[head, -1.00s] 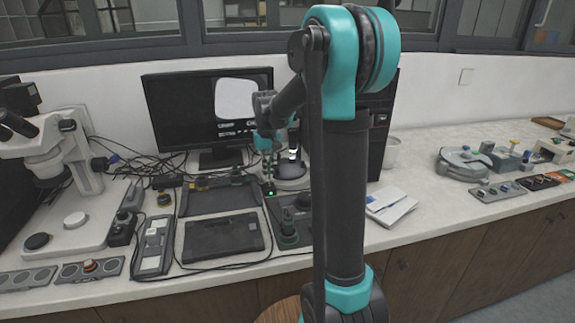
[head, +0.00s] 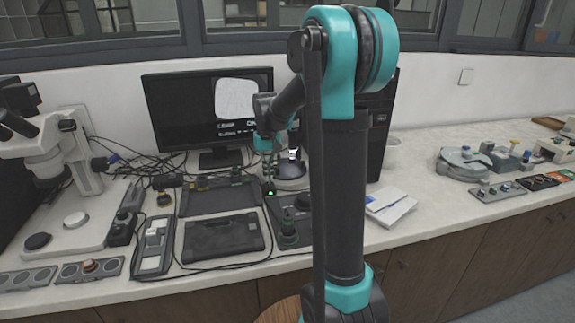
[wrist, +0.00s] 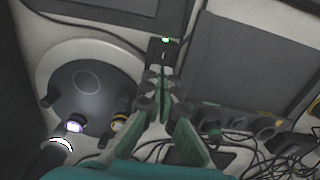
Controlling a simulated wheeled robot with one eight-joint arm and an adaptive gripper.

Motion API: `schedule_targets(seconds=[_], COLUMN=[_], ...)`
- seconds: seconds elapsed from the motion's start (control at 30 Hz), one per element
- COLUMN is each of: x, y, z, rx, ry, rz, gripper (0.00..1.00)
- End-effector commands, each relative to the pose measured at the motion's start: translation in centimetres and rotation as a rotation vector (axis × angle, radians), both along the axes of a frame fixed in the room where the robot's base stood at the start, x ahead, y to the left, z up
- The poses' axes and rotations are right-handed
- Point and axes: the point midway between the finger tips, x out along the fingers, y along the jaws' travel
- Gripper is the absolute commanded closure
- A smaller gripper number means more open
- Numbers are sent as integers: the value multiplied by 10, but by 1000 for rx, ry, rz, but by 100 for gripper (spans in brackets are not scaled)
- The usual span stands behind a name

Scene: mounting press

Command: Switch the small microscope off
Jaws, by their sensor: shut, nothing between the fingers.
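The small microscope (head: 290,178) stands behind my arm on the bench, partly hidden in the head view. In the wrist view its round pale base (wrist: 52,62) and dark stage (wrist: 85,92) lie left of my gripper, with a bright white light (wrist: 75,126) beside the stage. A small dark switch box (wrist: 161,50) with a lit green lamp (wrist: 166,40) sits just ahead of my fingertips. The green lamp also shows in the head view (head: 271,194). My gripper (wrist: 160,74) is shut and empty, its tips at or very near the box; contact cannot be told.
A monitor (head: 195,110) behind shows a pale round picture and text. A dark tray (head: 217,196) and flat black panel (head: 223,237) lie left of the gripper. A larger white microscope (head: 62,165) stands far left. Cables run behind the tray. Bench right of the papers (head: 390,207) is partly clear.

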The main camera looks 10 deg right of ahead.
Motion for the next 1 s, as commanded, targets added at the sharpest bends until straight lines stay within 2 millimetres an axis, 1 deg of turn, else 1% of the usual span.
schedule_targets(seconds=[1.0], x=[0], y=[0], z=[-14], rx=[0], ry=[0], rz=[0], gripper=[100])
